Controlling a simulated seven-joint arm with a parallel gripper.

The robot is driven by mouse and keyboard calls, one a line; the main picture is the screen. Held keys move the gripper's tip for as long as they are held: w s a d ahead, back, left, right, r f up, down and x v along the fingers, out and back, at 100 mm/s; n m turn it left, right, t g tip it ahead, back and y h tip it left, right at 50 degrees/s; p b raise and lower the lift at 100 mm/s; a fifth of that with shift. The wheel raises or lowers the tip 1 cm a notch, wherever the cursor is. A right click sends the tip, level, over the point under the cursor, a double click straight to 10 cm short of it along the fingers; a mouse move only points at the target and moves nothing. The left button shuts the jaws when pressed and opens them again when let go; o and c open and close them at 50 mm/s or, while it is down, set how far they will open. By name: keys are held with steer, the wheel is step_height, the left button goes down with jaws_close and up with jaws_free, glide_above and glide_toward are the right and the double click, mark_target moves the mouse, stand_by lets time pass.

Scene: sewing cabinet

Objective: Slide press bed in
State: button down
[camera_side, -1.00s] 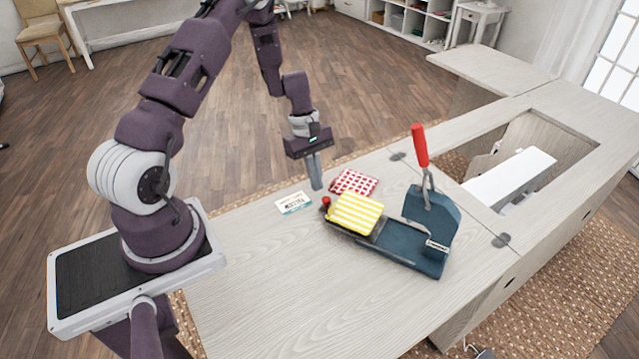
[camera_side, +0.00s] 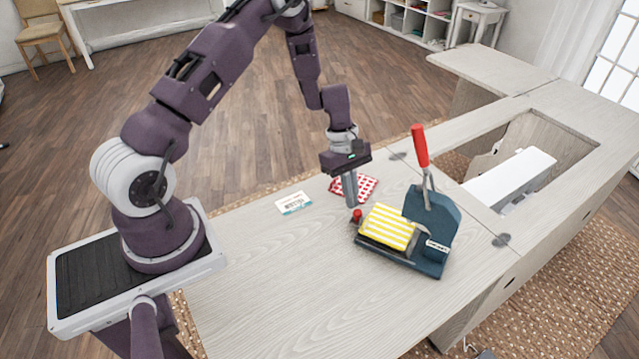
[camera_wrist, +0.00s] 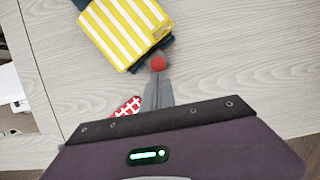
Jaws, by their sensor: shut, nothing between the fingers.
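The dark blue press (camera_side: 432,213) stands on the table with its red-handled lever (camera_side: 420,146) upright. Its bed carries a yellow-and-white striped cloth (camera_side: 388,227) and sits close against the press body. A red knob (camera_side: 357,214) is at the bed's outer end. My gripper (camera_side: 352,203) is shut and empty, pointing down with its fingertips at or very near the knob; I cannot tell whether they touch. In the wrist view the fingertips (camera_wrist: 157,75) sit right behind the red knob (camera_wrist: 158,63), with the striped cloth (camera_wrist: 125,28) beyond.
A red-and-white checked cloth (camera_side: 366,188) lies partly behind my gripper. A small white and teal card (camera_side: 293,203) lies to the left. A white machine (camera_side: 510,180) sits in the cabinet opening at right. The table's front left is clear.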

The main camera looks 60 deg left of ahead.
steer(key=shift+w+d, duration=0.1)
steer(key=shift+d, duration=0.3)
steer(key=a, duration=0.4)
steer(key=shift+a+r, duration=0.4)
steer(key=v, duration=1)
steer(key=s+d+r+m+t, duration=0.1)
steer(key=d+r+m, duration=0.15)
steer(key=r, duration=0.25)
steer(key=s+d+r+m, duration=0.2)
steer(key=d+r, duration=0.2)
steer(key=r, duration=0.2)
steer(key=s+d+r+m+t+y, duration=0.1)
steer(key=s+d+r+m+y, duration=0.1)
steer(key=s+d+r+m, duration=0.5)
steer(key=s+d+r+m+t+y, duration=0.1)
steer(key=s+r+m+t, duration=0.2)
steer(key=s, duration=1.2)
steer(key=m, duration=0.3)
steer(key=shift+s+d+m+t+y, duration=0.15)
steer(key=shift+d+m+t+y, duration=0.1)
steer(key=shift+m+t+y, duration=0.1)
